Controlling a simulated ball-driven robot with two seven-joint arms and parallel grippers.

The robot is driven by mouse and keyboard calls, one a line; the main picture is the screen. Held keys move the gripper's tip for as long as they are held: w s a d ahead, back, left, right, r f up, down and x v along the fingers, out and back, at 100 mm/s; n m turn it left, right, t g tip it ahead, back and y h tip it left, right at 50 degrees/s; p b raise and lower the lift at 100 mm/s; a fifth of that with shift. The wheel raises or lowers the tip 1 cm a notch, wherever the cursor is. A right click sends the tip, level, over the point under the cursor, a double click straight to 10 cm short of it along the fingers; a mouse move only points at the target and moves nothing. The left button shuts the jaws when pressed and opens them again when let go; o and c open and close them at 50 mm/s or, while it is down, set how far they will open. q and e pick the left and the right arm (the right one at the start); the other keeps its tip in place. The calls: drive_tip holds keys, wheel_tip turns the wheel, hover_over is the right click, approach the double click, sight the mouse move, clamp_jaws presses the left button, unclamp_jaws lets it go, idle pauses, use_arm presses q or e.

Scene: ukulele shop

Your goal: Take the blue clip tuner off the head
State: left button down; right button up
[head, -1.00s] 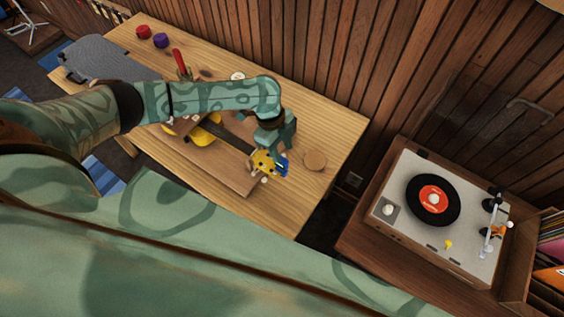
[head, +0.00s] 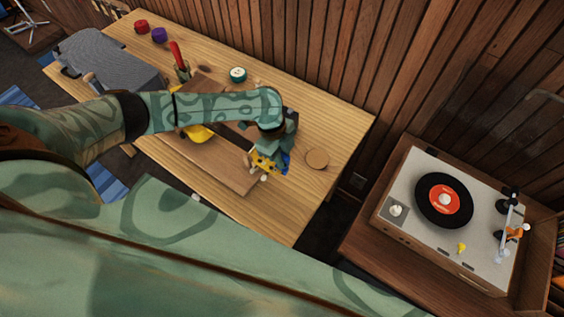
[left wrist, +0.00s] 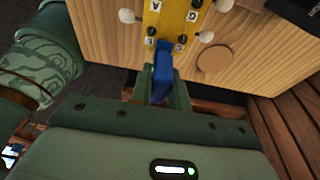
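The ukulele's yellow head (head: 262,163) points to the right end of the bench; its yellow body (head: 198,133) is mostly behind my left arm. The head also shows at the top of the left wrist view (left wrist: 172,20), with letters and pale tuning pegs. The blue clip tuner (left wrist: 162,68) is at the head's end; only a sliver shows in the head view (head: 287,160). My left gripper (left wrist: 161,92) is at the tuner, with a finger on each side of it. Whether the fingers press on it I cannot tell. My right gripper is not in view.
The wooden bench (head: 325,125) carries a brown board (head: 222,168) under the ukulele, a round cork-coloured disc (head: 317,158) to the right of the head, a grey case (head: 105,65) and small pots. A record player (head: 405,240) stands at right. The plank wall is behind.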

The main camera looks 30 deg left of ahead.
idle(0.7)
use_arm(q)
drive_tip(key=shift+r+p, duration=0.1)
drive_tip(key=shift+p, duration=0.2)
drive_tip(key=shift+d, duration=0.2)
drive_tip(key=shift+s+d+p, duration=0.15)
drive_tip(key=shift+d+p, duration=0.2)
drive_tip(key=shift+d, duration=0.45)
drive_tip(key=shift+d, duration=0.2)
drive_tip(key=shift+s+d+p, duration=0.15)
drive_tip(key=shift+d+p, duration=0.25)
drive_tip(key=shift+d, duration=0.65)
drive_tip(key=shift+r, duration=0.15)
wheel_tip(320, 180, up, 8)
drive_tip(key=p, duration=0.8)
idle(1.1)
drive_tip(key=shift+f, duration=0.2)
